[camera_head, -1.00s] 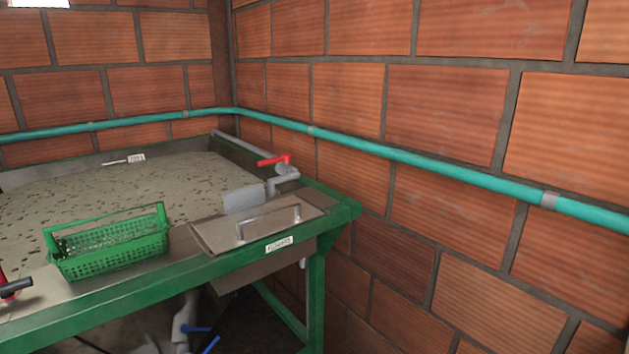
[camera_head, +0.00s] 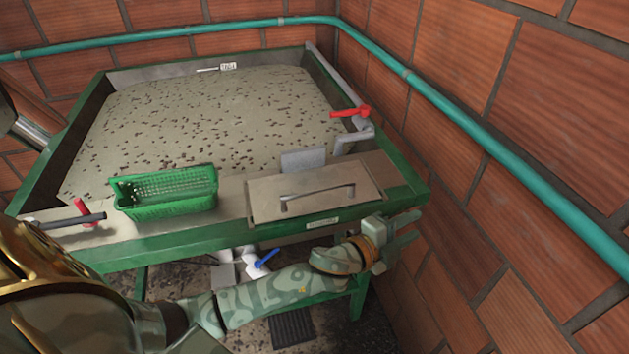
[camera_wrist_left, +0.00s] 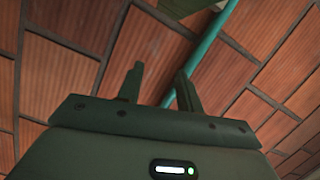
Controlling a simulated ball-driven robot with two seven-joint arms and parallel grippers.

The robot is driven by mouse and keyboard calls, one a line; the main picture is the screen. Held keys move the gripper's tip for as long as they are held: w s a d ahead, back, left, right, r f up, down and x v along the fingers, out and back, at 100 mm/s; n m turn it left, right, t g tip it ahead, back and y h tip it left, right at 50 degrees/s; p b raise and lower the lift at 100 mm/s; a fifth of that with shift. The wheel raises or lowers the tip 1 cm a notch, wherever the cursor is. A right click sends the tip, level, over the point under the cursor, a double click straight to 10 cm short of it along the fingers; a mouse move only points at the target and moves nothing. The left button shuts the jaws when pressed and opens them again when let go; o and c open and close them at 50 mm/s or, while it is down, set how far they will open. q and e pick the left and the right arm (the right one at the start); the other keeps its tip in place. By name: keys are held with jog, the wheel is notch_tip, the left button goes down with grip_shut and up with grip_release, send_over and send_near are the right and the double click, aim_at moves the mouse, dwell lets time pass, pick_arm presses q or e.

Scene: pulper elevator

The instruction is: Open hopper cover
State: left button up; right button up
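The hopper cover (camera_head: 270,187) is a flat metal plate with a bar handle (camera_head: 318,197), lying flat at the front right of the green-framed table. My left gripper (camera_head: 413,229) is in front of and to the right of the cover, past the table's front right corner, apart from the handle. It points right, toward the brick wall. In the left wrist view its two fingers (camera_wrist_left: 160,70) stand apart with nothing between them. My right gripper is out of view.
A green basket (camera_head: 165,193) stands left of the cover. A red-handled valve (camera_head: 350,112) and grey pipe rise behind it. The table's bed (camera_head: 220,110) holds water with dark specks. A teal pipe (camera_head: 470,125) runs along the brick wall close on the right.

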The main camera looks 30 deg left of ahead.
pick_arm(q)
jog(key=s+d+r+m+g+h+p, duration=0.1)
jog(key=d+r+m+g+h, duration=0.3)
jog(key=r+m+g, duration=0.5)
jog(key=s+d+r+m+g+h+p, duration=0.1)
jog(key=d+r+m+g+h, duration=0.3)
jog(key=m, duration=0.9)
jog(key=a+r+m+g+y+p, duration=0.1)
jog(key=a+r+y, duration=0.3)
jog(key=a, duration=0.6)
jog(key=a+r+g+y+p, duration=0.15)
jog(key=a+y, duration=0.35)
jog(key=a, duration=0.5)
jog(key=a+r+m+g+y, duration=0.15)
jog(key=a+r+y, duration=0.3)
jog(key=a, duration=0.55)
jog(key=shift+n+y, duration=0.25)
jog(key=shift+y, duration=0.1)
jog(key=s+d+f, duration=0.1)
jog(key=f, duration=1)
jog(key=s+d+f, duration=0.1)
jog(key=f, duration=0.4)
jog(key=shift+s+d+f, duration=0.15)
jog(key=shift+s+d, duration=0.15)
grip_shut()
